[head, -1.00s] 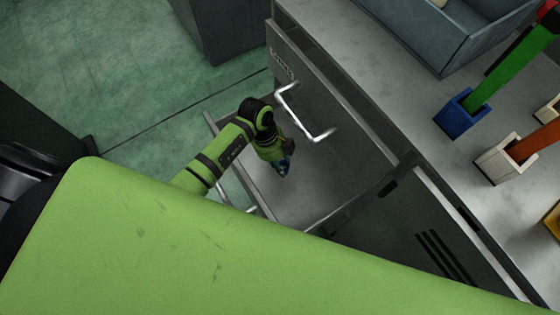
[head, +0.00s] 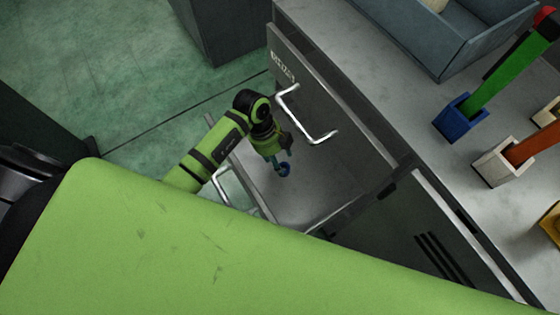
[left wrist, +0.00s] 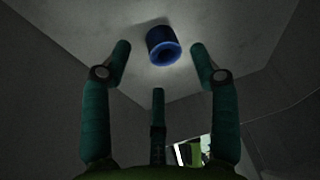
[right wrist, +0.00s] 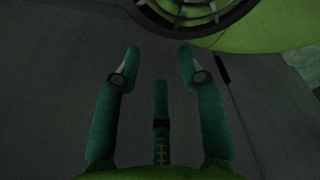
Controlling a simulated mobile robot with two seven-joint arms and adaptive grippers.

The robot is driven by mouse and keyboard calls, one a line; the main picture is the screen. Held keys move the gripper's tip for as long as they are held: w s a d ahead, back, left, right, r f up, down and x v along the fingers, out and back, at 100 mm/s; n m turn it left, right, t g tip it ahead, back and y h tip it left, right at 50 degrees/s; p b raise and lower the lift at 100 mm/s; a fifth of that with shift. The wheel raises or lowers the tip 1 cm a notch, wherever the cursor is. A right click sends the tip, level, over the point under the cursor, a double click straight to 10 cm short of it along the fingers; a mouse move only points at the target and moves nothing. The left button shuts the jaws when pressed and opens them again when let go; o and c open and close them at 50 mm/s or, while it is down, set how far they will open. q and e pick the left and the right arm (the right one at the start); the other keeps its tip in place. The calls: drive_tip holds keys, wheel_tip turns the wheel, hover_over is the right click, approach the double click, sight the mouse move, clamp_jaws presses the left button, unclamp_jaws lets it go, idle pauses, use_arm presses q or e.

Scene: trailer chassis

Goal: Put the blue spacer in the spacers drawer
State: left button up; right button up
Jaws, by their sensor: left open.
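The blue spacer (head: 285,170), a short hollow ring, rests on the grey floor of an open drawer (head: 310,185). It also shows in the left wrist view (left wrist: 163,46), just beyond the fingertips. My left gripper (head: 280,160) is open, reaching down into the drawer right by the spacer. Its fingers are spread and hold nothing.
A grey drawer front with a metal handle (head: 308,118) and a blurred label stands beside my left gripper. The worktop holds a blue block (head: 460,117) with a green tool, a white block (head: 499,163) with an orange tool, and a blue-grey bin (head: 450,45).

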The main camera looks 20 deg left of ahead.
use_arm(q)
drive_tip(key=v, duration=0.4)
drive_tip(key=shift+r, duration=0.15)
use_arm(e)
drive_tip(key=shift+g, duration=0.4)
drive_tip(key=s, duration=0.4)
drive_tip(key=shift+s+d, duration=0.15)
drive_tip(key=shift+s, duration=0.1)
drive_tip(key=shift+w, duration=0.1)
